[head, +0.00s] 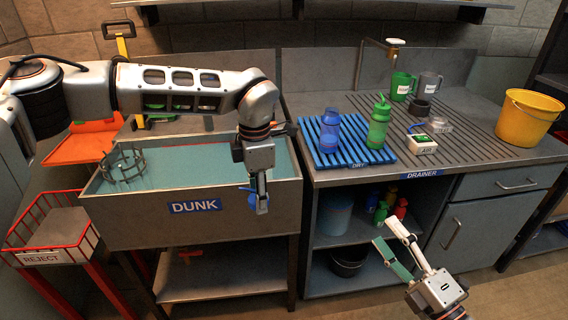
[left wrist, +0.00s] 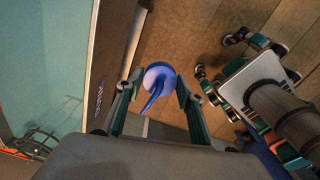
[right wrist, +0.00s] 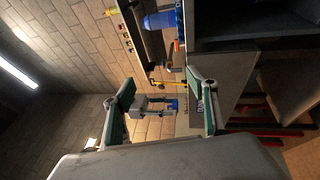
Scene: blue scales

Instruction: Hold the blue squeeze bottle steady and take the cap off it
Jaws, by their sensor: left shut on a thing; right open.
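The blue squeeze bottle (head: 330,132) stands upright on a blue slatted mat on the drainer; no spout shows on its top. It also shows in the right wrist view (right wrist: 160,21), turned sideways. My left gripper (head: 258,203) points down at the front of the DUNK sink, well left of the bottle. It is shut on a round blue cap with a curved spout (left wrist: 158,78), partly hidden by a finger in the head view. My right gripper (head: 386,231) is open and empty, low in front of the drainer cabinet and apart from the bottle.
A green bottle with a spout (head: 379,124) stands on the mat (head: 349,160) beside the blue one. Mugs (head: 402,86), a small AIR box (head: 421,145) and a yellow bucket (head: 527,119) stand to the right. A red REJECT rack (head: 50,215) is at far left.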

